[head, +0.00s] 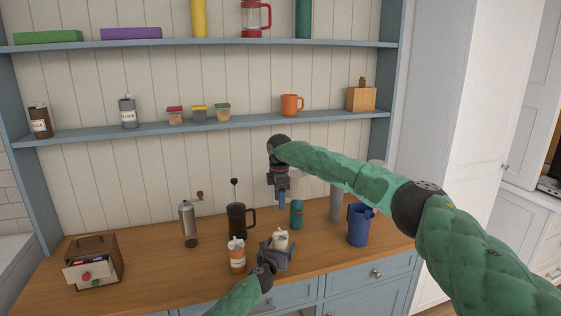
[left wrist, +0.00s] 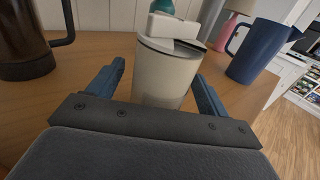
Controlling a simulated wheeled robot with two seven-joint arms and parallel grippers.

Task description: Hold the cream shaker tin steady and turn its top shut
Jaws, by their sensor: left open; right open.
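The cream shaker tin (head: 281,239) stands upright on the wooden counter, with a pale top. In the left wrist view the tin (left wrist: 165,80) fills the middle, and a white piece sits on its dark-edged top. My left gripper (head: 277,252) is open, with its blue fingers (left wrist: 160,88) on either side of the tin's body; I cannot tell whether they touch it. My right gripper (head: 282,200) is open and empty, pointing down above the counter, behind and higher than the tin. The tin's lower front is partly hidden by my left gripper in the head view.
An orange-and-white shaker (head: 237,255) stands just left of the tin. A French press (head: 237,220), a teal container (head: 296,213) and a blue pitcher (head: 358,225) stand near. A grinder (head: 188,222) and a box (head: 92,262) are further left. Shelves (head: 200,125) are behind.

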